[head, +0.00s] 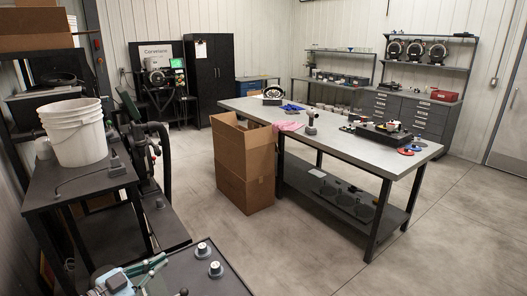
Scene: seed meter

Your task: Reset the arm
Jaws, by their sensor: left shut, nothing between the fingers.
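The rest of my left arm is mostly cut off by the frame. My right gripper is not in view.
Two short grey cylinders (215,268) stand on the near tabletop. A white bucket (75,132) stands on a dark stand at left. An open cardboard box (245,165) stands before the long grey workbench (345,143). The floor (300,255) at front right is clear.

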